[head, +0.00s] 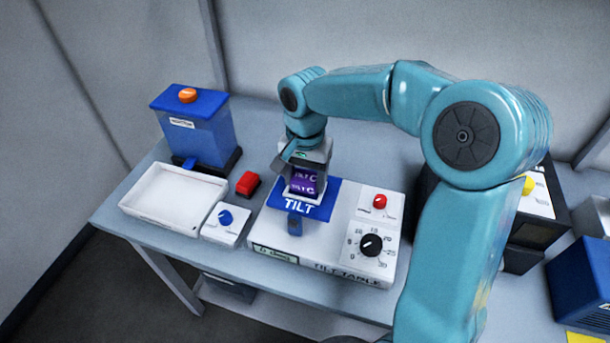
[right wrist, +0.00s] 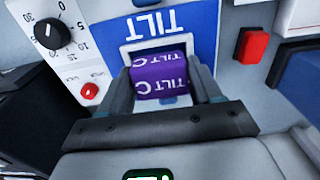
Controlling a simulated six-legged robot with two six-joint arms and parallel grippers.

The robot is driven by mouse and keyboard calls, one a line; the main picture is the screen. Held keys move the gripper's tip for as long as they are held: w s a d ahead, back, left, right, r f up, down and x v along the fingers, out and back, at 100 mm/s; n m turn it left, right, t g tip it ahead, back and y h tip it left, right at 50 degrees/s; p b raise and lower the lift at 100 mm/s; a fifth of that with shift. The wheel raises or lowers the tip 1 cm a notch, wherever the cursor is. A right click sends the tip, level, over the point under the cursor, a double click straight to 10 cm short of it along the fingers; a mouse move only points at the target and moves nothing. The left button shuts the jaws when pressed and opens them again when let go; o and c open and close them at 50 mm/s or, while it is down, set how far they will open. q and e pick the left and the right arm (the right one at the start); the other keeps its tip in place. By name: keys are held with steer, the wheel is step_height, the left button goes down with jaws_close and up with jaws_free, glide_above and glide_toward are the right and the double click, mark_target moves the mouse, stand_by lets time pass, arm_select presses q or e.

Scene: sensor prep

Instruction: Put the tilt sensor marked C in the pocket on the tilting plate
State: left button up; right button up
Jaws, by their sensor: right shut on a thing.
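The purple tilt sensor marked C (head: 303,184) is held over the blue tilting plate (head: 322,208) of the white tilt table. My right gripper (head: 304,178) is shut on it from above. In the right wrist view the sensor (right wrist: 160,76) sits between the two fingers of the gripper (right wrist: 164,88), with "TILT C" readable. The white-rimmed pocket (right wrist: 130,50) on the plate lies right at the sensor and is partly hidden by it. I cannot tell whether the sensor's underside is inside the pocket or just above it. My left gripper is not in view.
The tilt table has a black dial (head: 371,244) and a red button (head: 379,201). To the left are an empty white tray (head: 172,203), a blue-knobbed box (head: 225,222), a red block (head: 248,184) and a blue container (head: 197,130). A dark device (head: 524,225) stands at right.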

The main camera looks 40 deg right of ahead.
steer(key=shift+f, duration=0.3)
stand_by(0.5)
steer(key=o, duration=1.3)
steer(key=shift+r, duration=0.15)
step_height(320, 180, up, 8)
steer(key=p, duration=0.6)
steer(key=shift+s, duration=0.1)
